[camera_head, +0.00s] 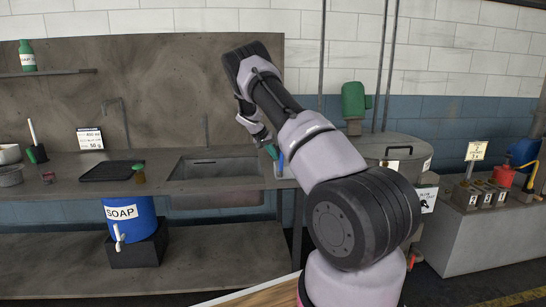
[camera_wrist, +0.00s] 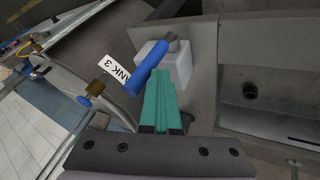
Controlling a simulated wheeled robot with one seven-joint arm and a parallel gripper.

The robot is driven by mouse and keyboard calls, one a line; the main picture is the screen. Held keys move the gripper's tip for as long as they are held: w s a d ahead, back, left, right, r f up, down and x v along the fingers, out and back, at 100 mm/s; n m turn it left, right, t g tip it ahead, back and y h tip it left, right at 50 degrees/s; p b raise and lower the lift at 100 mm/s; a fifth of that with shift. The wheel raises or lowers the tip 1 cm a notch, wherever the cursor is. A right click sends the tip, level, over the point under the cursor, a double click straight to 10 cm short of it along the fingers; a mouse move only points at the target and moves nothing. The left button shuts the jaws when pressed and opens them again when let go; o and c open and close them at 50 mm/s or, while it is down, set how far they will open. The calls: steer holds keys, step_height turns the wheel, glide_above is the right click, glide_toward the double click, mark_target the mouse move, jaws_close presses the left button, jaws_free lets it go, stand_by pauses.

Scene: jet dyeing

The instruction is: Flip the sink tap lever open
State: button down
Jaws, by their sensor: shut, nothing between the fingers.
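My gripper (camera_wrist: 162,102) has teal fingers, pressed together and empty. In the head view it hangs at the sink's right end (camera_head: 271,150). A blue bar (camera_wrist: 148,72) with a grey end, perhaps the lever, lies slantwise just beyond the fingertips in the wrist view. It also shows beside the gripper in the head view (camera_head: 281,162). I cannot tell whether they touch or what the bar is fixed to. The sink (camera_head: 215,168) is set in the counter, and its basin with a dark drain (camera_wrist: 250,91) lies right in the wrist view.
A white container (camera_wrist: 180,66) stands behind the blue bar, beside a "TANK 3" tag (camera_wrist: 119,70). A brass fitting (camera_wrist: 96,88) is at left. A black tray (camera_head: 112,171) lies left of the sink. A round metal vessel (camera_head: 390,148) stands right of my arm.

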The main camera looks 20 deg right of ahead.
steer(key=shift+d, duration=0.1)
steer(key=shift+s+d+r+y, duration=0.1)
steer(key=shift+s+d+y, duration=0.05)
steer(key=shift+d+y, duration=0.35)
steer(key=shift+s+d+r+y, duration=0.1)
steer(key=shift+s+d+y, duration=0.05)
steer(key=shift+d+y, duration=0.3)
steer(key=s+d+f+m+t+y, duration=0.2)
steer(key=s+d+f+t+y, duration=0.1)
steer(key=d+f+y, duration=0.5)
steer(key=shift+s+d+t+y, duration=0.2)
steer(key=shift+d+t+y, duration=0.6)
steer(key=shift+d+y, duration=1.35)
steer(key=shift+a+f+y, duration=0.25)
steer(key=shift+a+y, duration=0.2)
steer(key=shift+y, duration=0.05)
